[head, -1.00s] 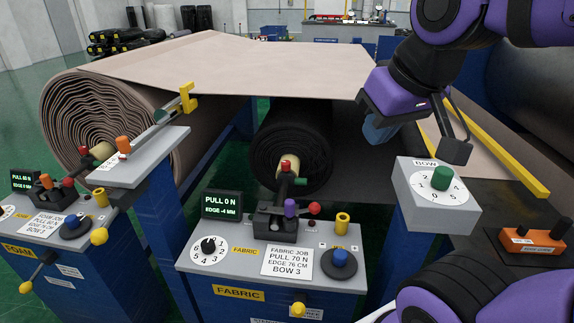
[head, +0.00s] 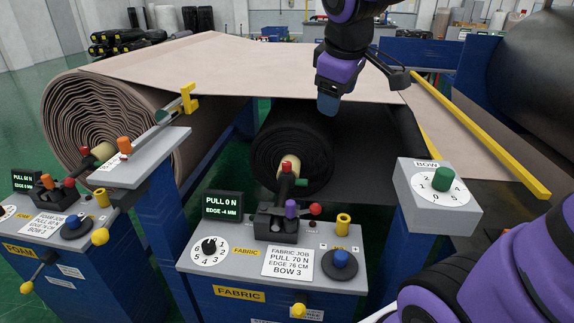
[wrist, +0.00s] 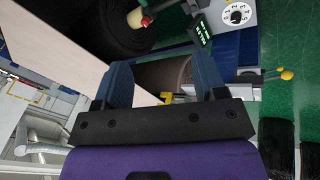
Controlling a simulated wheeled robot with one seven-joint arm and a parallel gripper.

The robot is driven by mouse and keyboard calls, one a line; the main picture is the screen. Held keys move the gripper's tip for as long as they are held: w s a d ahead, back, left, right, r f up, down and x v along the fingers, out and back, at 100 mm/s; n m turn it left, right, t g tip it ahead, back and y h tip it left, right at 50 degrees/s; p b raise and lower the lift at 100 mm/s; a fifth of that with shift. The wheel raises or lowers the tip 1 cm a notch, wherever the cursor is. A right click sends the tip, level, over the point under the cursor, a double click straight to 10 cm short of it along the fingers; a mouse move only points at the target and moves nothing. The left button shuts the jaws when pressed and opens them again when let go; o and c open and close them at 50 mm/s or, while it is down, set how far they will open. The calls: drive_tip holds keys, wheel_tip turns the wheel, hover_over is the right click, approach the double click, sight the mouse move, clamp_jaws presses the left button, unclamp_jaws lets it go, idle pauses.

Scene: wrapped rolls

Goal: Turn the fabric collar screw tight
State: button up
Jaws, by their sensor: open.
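The black fabric roll (head: 285,140) hangs behind the fabric stand, a cream core (head: 289,163) at its end. A dark shaft with a green knob (head: 300,181) sits at this core. Below it are a purple knob (head: 291,208) and a red knob (head: 315,210); I cannot tell for sure which is the collar screw. My gripper (head: 328,104) is above and right of the roll's end, apart from the knobs. In the wrist view its fingers (wrist: 163,80) are apart and empty; the roll (wrist: 85,25) shows at top left.
The fabric display (head: 222,205) reads PULL 0 N, EDGE -4 MM. The job card (head: 288,262) gives pull 70 N, edge 76 cm, bow 3. A bow dial (head: 441,184) stands right, the foam stand (head: 60,245) left. A pale web (head: 230,62) spans behind.

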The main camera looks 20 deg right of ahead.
drive_tip(key=w+d+f+n+h, duration=0.1)
drive_tip(key=w+f+n, duration=0.15)
drive_tip(key=w, duration=0.35)
drive_tip(key=w+f+n, duration=0.1)
drive_tip(key=w+n, duration=0.2)
drive_tip(key=w, duration=0.2)
drive_tip(key=n+g, duration=0.2)
drive_tip(key=n, duration=1.2)
hover_over(287, 163)
drive_tip(key=s+a, duration=0.2)
drive_tip(key=a, duration=0.1)
wheel_tip(287, 163, down, 26)
drive_tip(key=shift+m, duration=0.25)
drive_tip(key=x, duration=1)
drive_tip(key=shift+w+d, duration=0.15)
drive_tip(key=shift+d, duration=0.1)
drive_tip(key=c, duration=0.9)
